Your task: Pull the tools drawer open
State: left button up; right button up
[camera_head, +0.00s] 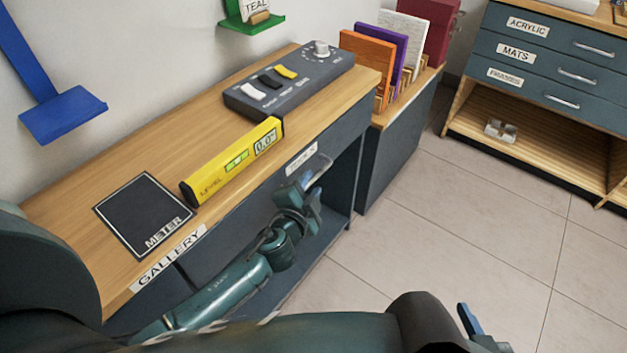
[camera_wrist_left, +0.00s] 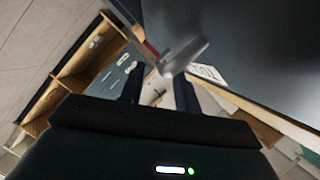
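The tools drawer (camera_head: 333,142) is in the dark front of the wooden-topped bench, with a white label (camera_head: 301,159) partly hidden. Its pale bar handle (camera_head: 319,170) sticks out beside the label; it also shows in the left wrist view (camera_wrist_left: 186,58). The drawer front looks flush with the bench. My left gripper (camera_head: 312,184) is at the handle. In the left wrist view its dark fingers (camera_wrist_left: 160,88) stand apart, with the handle just past or between their tips; I cannot tell if they touch it. My right gripper (camera_head: 480,328) is low at the bottom edge, away from the bench.
On the bench lie a yellow level (camera_head: 232,161), a black METER mat (camera_head: 143,214) and a grey control box (camera_head: 290,80). A rack with upright panels (camera_head: 367,66) stands past it. A labelled drawer cabinet (camera_head: 545,58) is at the back right. The tiled floor (camera_head: 470,230) is clear.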

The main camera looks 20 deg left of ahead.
pick_arm(q)
jog(key=shift+x, duration=1.4)
jog(key=shift+c, duration=0.2)
grip_shut()
